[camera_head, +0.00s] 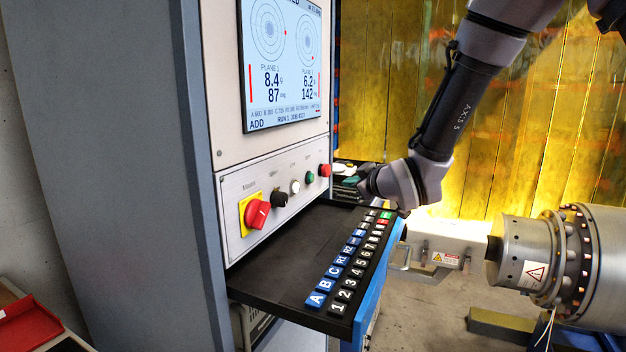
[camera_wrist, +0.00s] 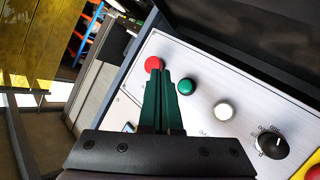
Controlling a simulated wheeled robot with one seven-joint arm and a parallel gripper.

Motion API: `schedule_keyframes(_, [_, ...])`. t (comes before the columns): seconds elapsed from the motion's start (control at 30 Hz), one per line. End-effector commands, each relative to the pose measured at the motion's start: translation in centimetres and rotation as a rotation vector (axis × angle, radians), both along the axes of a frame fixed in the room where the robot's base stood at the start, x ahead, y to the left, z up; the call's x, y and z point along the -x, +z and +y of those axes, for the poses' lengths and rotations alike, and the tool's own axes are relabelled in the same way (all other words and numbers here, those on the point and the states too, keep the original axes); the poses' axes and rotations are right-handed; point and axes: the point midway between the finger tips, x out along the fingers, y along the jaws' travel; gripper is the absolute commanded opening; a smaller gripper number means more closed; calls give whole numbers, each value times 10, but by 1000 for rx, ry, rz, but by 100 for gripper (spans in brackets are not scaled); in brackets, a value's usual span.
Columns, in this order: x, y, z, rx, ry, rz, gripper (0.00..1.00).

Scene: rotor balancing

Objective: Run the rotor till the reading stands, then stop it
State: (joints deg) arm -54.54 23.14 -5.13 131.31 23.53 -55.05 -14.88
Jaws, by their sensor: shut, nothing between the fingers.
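The control panel (camera_head: 274,196) carries a red push button (camera_head: 325,170) and a green push button (camera_head: 310,177) beside it. In the wrist view my gripper (camera_wrist: 157,74) is shut and empty, with its fingertips over or just before the red button (camera_wrist: 152,63); whether they touch cannot be told. The green button (camera_wrist: 187,86) lies just right of the fingers. The screen (camera_head: 281,75) reads 8.4 at 87 and 6.2 at 142, with "ADD" and a run line below. The rotor (camera_head: 602,262) is the metal cylinder at the right.
The panel also has a white button (camera_head: 295,187), a black knob (camera_head: 279,199) and a red rotary switch (camera_head: 257,213) on a yellow plate. A black shelf (camera_head: 277,262) with blue lettered and black numbered keys juts out below. Yellow curtains (camera_head: 395,80) hang behind.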

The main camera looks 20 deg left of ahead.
Motion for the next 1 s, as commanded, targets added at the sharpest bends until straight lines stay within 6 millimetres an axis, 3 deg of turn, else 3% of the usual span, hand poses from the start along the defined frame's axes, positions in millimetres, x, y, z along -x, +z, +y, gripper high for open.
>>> schedule_keyframes(0.2, [-2,-1,33,0,2,-1,0])
schedule_keyframes(0.5, [-5,0,62,-1,0,1,0])
schedule_keyframes(1.0, [-5,0,66,0,0,0,0])
